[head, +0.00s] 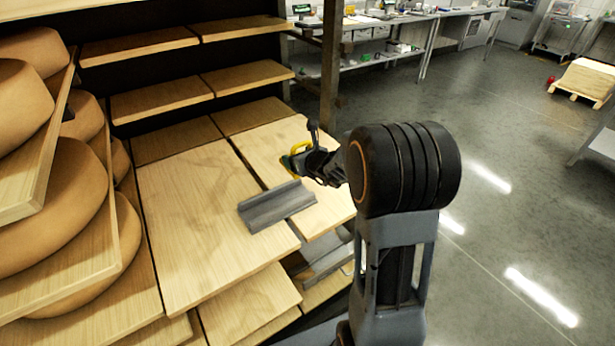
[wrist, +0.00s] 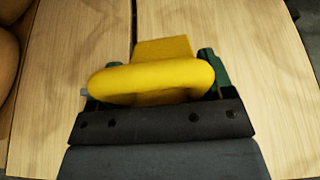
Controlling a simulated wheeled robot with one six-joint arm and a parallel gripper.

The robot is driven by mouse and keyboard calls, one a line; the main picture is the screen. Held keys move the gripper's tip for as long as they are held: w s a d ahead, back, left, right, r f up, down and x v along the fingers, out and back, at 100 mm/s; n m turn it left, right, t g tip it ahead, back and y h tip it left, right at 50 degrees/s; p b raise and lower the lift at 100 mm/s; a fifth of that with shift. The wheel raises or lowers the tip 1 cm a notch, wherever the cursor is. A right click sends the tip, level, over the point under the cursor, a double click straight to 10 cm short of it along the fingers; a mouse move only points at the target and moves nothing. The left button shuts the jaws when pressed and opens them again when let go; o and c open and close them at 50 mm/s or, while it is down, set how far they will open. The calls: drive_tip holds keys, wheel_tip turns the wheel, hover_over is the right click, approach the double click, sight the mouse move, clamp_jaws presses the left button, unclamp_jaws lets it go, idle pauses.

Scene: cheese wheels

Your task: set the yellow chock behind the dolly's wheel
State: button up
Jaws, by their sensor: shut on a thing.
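The yellow chock (head: 298,148) is at the end of my arm, above a pale wooden shelf board. In the wrist view the chock (wrist: 150,80) shows a thick rounded yellow loop and a flatter yellow block behind it. My gripper (head: 296,160) is shut on the chock. Its green fingertips show on either side of the loop in the wrist view (wrist: 158,72). The chock's underside is hidden, and I cannot tell how far it is above the board. I cannot make out a dolly or its wheel in either view.
A grey angled metal piece (head: 277,207) lies on the wooden boards (head: 195,200) left of my arm. Large cheese wheels (head: 45,205) fill the left shelves. A dark post (head: 329,70) stands behind my gripper. A wooden pallet (head: 588,80) and open floor (head: 500,130) are at right.

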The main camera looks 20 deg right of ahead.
drive_tip(key=w+d+f, duration=0.1)
drive_tip(key=d+f, duration=0.1)
drive_tip(key=d, duration=0.1)
drive_tip(key=w+d+f, duration=0.1)
drive_tip(key=d+f, duration=0.1)
drive_tip(key=f, duration=0.1)
drive_tip(key=w+d+f, duration=0.1)
drive_tip(key=d+f, duration=0.1)
drive_tip(key=d, duration=0.1)
drive_tip(key=shift+w+d+f+p, duration=0.35)
drive_tip(key=shift+f, duration=1.6)
drive_tip(key=shift+f, duration=0.2)
drive_tip(key=o, duration=1.1)
drive_tip(key=shift+r, duration=0.1)
